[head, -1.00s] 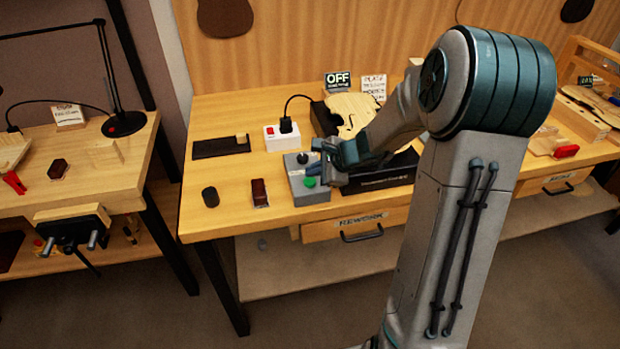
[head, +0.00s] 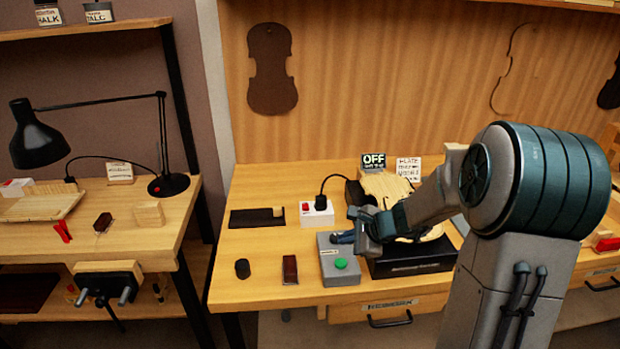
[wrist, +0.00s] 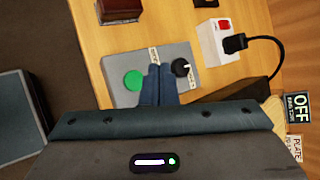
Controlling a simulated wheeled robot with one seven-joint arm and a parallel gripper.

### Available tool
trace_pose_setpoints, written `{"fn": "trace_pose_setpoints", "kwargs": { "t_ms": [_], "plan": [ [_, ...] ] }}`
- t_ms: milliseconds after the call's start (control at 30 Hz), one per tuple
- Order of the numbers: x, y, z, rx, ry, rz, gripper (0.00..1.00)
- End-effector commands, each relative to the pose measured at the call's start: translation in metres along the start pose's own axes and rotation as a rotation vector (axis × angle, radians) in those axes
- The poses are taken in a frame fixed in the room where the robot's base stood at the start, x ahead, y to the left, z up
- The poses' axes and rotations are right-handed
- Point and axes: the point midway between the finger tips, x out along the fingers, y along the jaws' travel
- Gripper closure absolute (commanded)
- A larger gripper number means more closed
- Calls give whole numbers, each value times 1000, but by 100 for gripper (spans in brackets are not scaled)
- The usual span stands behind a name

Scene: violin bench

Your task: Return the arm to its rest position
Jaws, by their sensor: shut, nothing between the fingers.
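My gripper (head: 345,238) is low over the bench, above the grey control box (head: 341,279) with a green button (head: 340,263). In the wrist view my gripper (wrist: 160,68) has its two blue fingers together, with nothing between them. There the fingertips lie between the green button (wrist: 133,80) and the black knob (wrist: 181,67) of the box. Whether the fingers touch the box cannot be told. My arm reaches in from the right and hides part of the violin plate (head: 385,186) and its dark stand (head: 412,260).
A white socket box (head: 317,218) with a black plug, a display reading OFF (head: 373,162) and a label card (head: 408,167) stand behind. A black cylinder (head: 242,268) and a dark red block (head: 290,269) lie left of the control box. A lamp (head: 38,138) stands on the left bench.

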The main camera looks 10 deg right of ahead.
Motion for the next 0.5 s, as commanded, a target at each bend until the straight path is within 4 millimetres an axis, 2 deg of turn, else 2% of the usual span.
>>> {"fn": "trace_pose_setpoints", "kwargs": {
  "t_ms": [167, 333, 500],
  "plan": [
    [-14, 13, 24, -160, 3, 51, 100],
    [-47, 50, 64, -503, 15, 171, 100],
    [-87, 92, 89, -851, 36, 307, 100]
  ]
}}
